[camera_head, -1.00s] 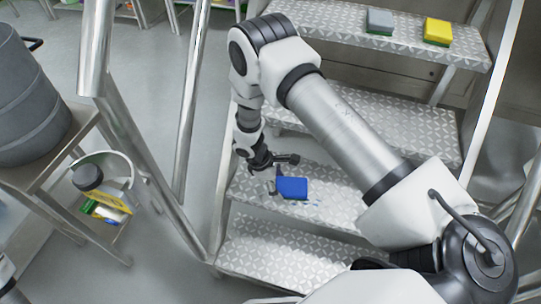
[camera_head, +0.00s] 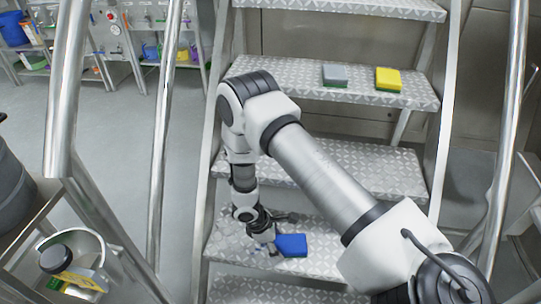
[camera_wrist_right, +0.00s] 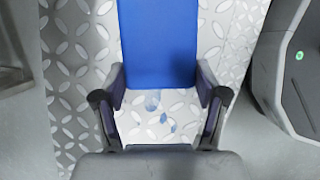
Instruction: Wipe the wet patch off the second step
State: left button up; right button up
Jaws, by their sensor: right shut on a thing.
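A blue sponge (camera_head: 291,245) is at the second visible step from the bottom (camera_head: 330,262). My right gripper (camera_head: 272,246) is at its left edge, pointing down. In the right wrist view the blue sponge (camera_wrist_right: 158,45) sits between the fingertips of my right gripper (camera_wrist_right: 160,85), which is shut on it. Small bluish drops (camera_wrist_right: 163,116) of the wet patch lie on the patterned metal between the fingers, on the near side of the sponge. In the head view I cannot make out the patch clearly. My left gripper is not in view.
Metal handrails (camera_head: 163,130) flank the stairs. At lower left, a white bucket (camera_head: 98,245) stands near a grey drum (camera_head: 14,190). Open floor (camera_head: 110,140) lies left of the stairs.

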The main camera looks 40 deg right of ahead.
aim_at(287, 245)
jog(key=shift+s+d+r+p, duration=0.1)
jog(key=shift+s+d+p, duration=0.25)
jog(key=shift+s+d, duration=0.8)
jog(key=shift+a, duration=0.2)
